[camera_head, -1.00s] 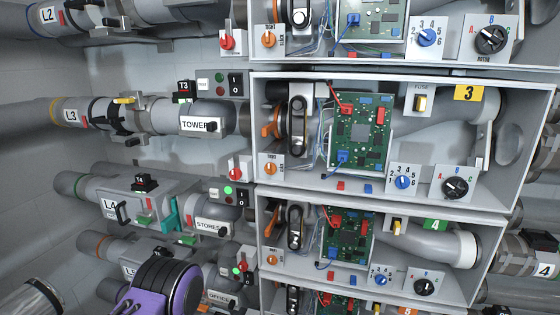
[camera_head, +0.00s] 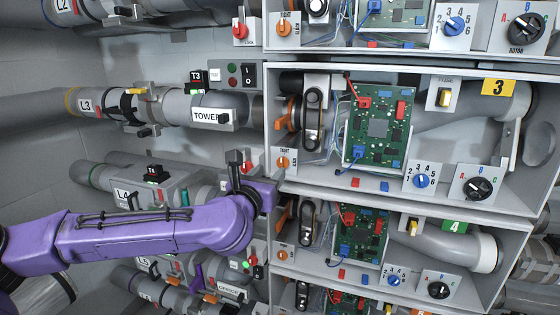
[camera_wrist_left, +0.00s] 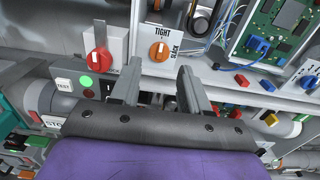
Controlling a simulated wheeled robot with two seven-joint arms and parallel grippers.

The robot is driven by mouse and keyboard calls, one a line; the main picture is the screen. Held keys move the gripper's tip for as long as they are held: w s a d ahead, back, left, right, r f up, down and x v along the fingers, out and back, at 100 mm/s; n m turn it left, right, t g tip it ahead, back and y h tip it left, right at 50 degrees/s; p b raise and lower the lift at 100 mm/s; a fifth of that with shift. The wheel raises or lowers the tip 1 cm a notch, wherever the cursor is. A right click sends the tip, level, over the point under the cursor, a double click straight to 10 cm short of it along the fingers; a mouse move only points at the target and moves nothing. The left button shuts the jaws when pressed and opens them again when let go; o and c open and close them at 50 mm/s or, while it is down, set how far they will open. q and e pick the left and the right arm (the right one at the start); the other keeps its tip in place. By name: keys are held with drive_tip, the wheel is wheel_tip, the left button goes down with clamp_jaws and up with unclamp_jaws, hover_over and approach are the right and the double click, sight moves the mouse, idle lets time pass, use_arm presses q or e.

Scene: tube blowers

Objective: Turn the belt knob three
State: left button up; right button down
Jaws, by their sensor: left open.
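Belt knob three is the orange knob (camera_head: 283,162) on a white TIGHT/SLACK plate at the lower left of the cabinet bay labelled 3. In the left wrist view this orange knob (camera_wrist_left: 160,52) sits just beyond the fingertips, roughly between them, with its white mark near upright. My left gripper (camera_head: 246,160) is open and empty, just left of the knob plate in the head view. Its two dark fingers (camera_wrist_left: 158,78) show apart in the wrist view, with no visible contact on the knob. My right gripper is not in view.
A red knob (camera_wrist_left: 98,60) stands close left of the orange knob, near my left finger. A green circuit board (camera_head: 378,128), belt unit (camera_head: 313,120) and blue dial (camera_head: 421,181) fill the bay. A shelf edge runs below. Pipes (camera_head: 85,103) lie at left.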

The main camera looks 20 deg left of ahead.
sight(283, 163)
use_arm(q)
drive_tip(key=w+p, duration=0.1)
drive_tip(key=w, duration=0.3)
drive_tip(key=w+p, duration=0.1)
drive_tip(key=w, duration=0.3)
drive_tip(key=shift+d+f+p, duration=0.1)
drive_tip(key=shift+d+p, duration=0.1)
drive_tip(key=shift+p, duration=0.1)
drive_tip(key=c, duration=0.8)
drive_tip(key=shift+o, duration=0.3)
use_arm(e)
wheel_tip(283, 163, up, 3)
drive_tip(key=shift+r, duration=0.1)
